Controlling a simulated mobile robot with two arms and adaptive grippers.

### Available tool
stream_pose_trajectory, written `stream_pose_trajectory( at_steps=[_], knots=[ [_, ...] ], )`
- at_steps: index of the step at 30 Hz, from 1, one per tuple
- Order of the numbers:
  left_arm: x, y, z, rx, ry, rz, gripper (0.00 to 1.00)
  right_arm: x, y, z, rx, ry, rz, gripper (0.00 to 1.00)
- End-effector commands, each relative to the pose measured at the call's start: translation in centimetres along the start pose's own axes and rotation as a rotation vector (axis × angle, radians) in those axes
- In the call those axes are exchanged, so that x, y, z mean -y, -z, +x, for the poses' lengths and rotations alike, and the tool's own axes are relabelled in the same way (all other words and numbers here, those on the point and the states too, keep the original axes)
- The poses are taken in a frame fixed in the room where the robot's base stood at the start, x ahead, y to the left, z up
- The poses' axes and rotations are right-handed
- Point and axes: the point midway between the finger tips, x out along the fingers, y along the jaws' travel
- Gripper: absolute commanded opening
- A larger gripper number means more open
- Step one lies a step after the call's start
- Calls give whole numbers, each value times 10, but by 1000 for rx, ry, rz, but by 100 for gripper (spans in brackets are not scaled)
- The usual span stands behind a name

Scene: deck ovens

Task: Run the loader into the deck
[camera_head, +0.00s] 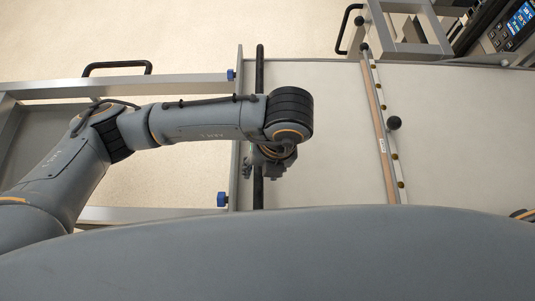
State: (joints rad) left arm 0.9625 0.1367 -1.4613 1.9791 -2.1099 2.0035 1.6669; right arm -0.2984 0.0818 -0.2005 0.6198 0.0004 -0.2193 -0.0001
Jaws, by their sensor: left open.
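The loader shows as a wide cream belt surface (325,110) in a metal frame. A black bar handle (260,75) runs from top to bottom of the picture along its left end. A wood and metal strip with dark knobs (379,125) crosses the belt. My left gripper (259,172) is open above the black bar, with its fingers near both sides of the bar. My wrist hides part of the bar, and I cannot tell whether the fingers touch it. The deck opening is not clearly visible. My right gripper is out of view.
A metal frame with a black handle (118,66) and blue knobs (222,199) lies left of the loader. A metal stand (405,35) and a control panel with a lit screen (520,17) are at the top right. Pale floor (215,25) is clear at the top left.

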Motion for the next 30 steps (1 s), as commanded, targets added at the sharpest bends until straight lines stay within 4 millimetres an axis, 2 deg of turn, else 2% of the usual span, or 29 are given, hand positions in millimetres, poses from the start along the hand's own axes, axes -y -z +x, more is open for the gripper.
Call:
stream_pose_trajectory(
  at_steps=[9,15,26,27,30],
  knots=[
    [1,-1,-68,8,2,1,45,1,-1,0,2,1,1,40],
    [1,0,-95,4,1,0,45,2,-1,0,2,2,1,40],
    [0,0,-102,1,1,0,45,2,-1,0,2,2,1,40],
    [0,0,-102,1,1,0,45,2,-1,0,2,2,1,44],
    [0,0,-102,1,1,0,45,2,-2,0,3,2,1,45]
  ],
)
